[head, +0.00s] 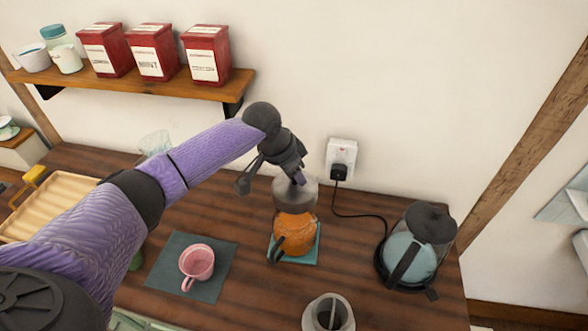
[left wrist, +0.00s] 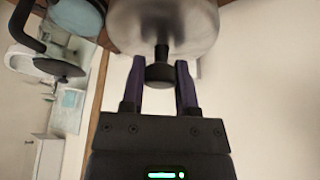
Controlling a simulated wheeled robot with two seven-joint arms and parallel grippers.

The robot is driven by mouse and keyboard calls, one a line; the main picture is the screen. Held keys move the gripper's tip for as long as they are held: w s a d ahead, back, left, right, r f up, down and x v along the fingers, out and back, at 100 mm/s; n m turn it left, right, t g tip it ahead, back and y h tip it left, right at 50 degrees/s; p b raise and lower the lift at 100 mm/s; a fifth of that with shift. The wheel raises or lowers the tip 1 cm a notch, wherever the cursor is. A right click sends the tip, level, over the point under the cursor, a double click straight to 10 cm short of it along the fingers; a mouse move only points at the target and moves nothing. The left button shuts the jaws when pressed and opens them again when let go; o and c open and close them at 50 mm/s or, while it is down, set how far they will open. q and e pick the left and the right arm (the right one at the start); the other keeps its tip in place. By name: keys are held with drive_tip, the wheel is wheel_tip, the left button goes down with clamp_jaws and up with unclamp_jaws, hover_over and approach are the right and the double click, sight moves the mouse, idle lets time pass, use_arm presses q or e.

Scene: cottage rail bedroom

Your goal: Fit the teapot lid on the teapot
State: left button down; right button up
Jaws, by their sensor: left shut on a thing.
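The orange teapot (head: 296,232), with a dark handle, stands on a teal mat (head: 311,255) in the middle of the counter. The teapot lid (head: 283,190) is a grey metallic disc; in the left wrist view its underside-to-rim curve (left wrist: 195,25) fills the top, with a dark knob (left wrist: 160,76). My left gripper (head: 299,180) is shut on the knob, its two fingers on either side of it. The lid is over the teapot and hides its opening; I cannot tell whether they touch. My right gripper is not in view.
A kettle (head: 408,258) stands on the right, its cord running to a wall socket (head: 341,155). A pink cup (head: 197,262) sits on a dark mat (head: 217,282) on the left. A jar (head: 315,316) stands in front. A shelf (head: 180,88) with red tins hangs behind.

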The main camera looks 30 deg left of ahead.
sight(291, 184)
use_arm(q)
drive_tip(key=shift+r+p, duration=0.15)
drive_tip(key=shift+p, duration=0.15)
drive_tip(key=shift+f, duration=0.35)
wheel_tip(291, 184, down, 4)
drive_tip(key=shift+r+b, duration=0.2)
drive_tip(key=shift+b, duration=0.8)
drive_tip(key=shift+f, duration=0.7)
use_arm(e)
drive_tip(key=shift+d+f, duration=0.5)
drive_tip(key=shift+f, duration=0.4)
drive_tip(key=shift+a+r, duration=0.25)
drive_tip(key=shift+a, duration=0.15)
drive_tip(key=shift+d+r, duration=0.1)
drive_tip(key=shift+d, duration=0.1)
